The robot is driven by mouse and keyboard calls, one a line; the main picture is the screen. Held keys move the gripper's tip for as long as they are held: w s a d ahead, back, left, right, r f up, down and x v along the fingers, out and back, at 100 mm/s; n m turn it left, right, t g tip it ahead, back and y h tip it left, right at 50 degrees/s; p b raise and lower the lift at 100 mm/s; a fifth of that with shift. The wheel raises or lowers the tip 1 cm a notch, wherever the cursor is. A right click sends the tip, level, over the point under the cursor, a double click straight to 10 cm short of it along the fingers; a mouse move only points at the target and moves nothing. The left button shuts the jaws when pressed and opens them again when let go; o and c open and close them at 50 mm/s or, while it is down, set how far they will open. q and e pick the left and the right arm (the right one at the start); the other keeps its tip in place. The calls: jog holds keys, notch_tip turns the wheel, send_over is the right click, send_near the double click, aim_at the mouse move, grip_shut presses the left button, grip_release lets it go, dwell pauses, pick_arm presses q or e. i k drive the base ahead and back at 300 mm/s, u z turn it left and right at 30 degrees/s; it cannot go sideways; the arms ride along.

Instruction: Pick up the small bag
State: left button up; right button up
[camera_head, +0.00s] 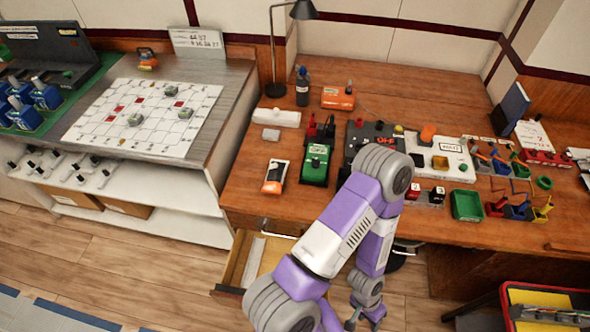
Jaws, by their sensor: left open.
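A small bag (274,177), orange and black with a pale middle, lies near the front left edge of the wooden workbench (240,178). My left arm crosses the middle of the view. My left gripper (365,322) hangs at the bottom edge, below and in front of the bench, far to the right of the bag and apart from it. Its jaws are open and partly cut off by the picture edge. I see nothing between them. My right gripper is not in view.
A green device (316,163) stands just right of the bag, and a white box (271,134) behind it. An open drawer (252,262) juts out below. Meters, clips and a green tray (467,205) crowd the right side. A lamp (273,50) stands behind.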

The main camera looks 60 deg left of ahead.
aim_at(274, 182)
jog(key=u, duration=3.4)
